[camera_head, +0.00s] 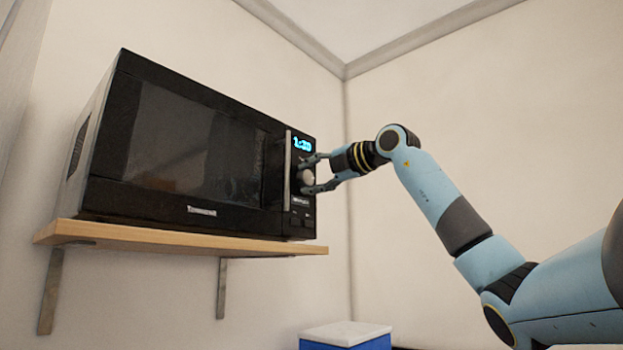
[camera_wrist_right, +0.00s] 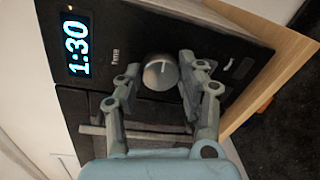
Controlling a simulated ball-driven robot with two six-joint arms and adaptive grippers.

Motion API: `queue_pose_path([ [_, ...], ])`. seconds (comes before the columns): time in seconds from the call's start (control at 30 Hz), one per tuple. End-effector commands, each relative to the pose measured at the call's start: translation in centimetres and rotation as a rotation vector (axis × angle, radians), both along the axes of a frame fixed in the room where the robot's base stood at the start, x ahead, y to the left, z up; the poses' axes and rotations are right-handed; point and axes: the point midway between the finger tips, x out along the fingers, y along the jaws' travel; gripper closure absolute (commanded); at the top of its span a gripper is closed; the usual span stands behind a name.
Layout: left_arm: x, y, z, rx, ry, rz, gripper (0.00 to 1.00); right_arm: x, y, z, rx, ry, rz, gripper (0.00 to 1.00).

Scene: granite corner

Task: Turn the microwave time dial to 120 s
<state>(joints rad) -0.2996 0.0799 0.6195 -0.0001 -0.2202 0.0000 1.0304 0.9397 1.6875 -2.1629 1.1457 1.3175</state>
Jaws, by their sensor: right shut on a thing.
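The black microwave (camera_head: 180,150) stands on a wooden shelf, its door closed. Its round silver time dial (camera_head: 307,177) is on the panel at the right, under the lit display (camera_head: 302,143). My left gripper is not in view.
The wooden shelf (camera_head: 180,238) is fixed to the wall by metal brackets. The upright door handle (camera_head: 287,170) is just left of the dial. A blue box with a white lid (camera_head: 345,333) is below. The space right of the microwave holds only my right arm.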

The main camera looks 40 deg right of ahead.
Motion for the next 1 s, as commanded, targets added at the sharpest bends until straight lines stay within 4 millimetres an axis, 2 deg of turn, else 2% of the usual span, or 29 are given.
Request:
queue_pose_path([
  [0.5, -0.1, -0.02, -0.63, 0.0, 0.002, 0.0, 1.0, -0.02, -0.21, 0.05, 0.445, 0.035, -0.002, 0.94],
  [0.7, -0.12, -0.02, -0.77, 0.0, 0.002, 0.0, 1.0, -0.01, -0.24, 0.03, 0.555, 0.044, -0.003, 0.94],
  [1.0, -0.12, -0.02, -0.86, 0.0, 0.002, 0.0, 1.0, -0.01, -0.24, 0.01, 0.633, 0.051, -0.003, 0.94],
])
